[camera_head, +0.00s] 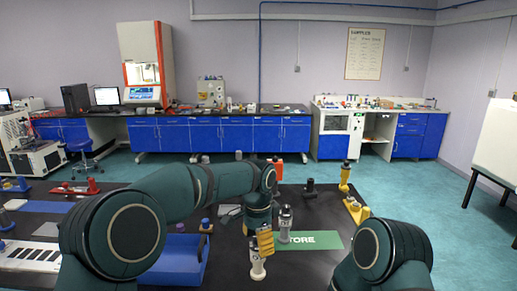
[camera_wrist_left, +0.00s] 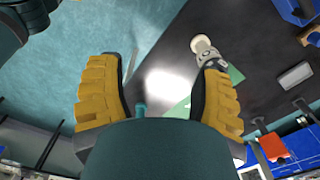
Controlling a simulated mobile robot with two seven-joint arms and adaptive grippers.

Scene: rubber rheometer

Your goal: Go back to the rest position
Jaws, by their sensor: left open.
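My left gripper (camera_head: 264,243) is over the dark table, above the left end of the green mat (camera_head: 325,240) with the lettering "STORE". Its yellow fingers stand apart in the left wrist view (camera_wrist_left: 160,95), with nothing between them. A grey bottle-like piece (camera_head: 284,222) stands on the mat, just right of the gripper. A small white piece (camera_head: 257,268) stands just below the gripper in the head view. In the wrist view a grey piece with a pale round end (camera_wrist_left: 204,48) shows near the right finger; I cannot tell which piece it is.
A blue tray (camera_head: 182,274) lies left of the gripper. An orange piece (camera_head: 277,162), a dark handled piece (camera_head: 310,188) and yellow pieces (camera_head: 355,208) stand toward the table's far and right side. A white keyboard-like item (camera_head: 30,258) lies at left.

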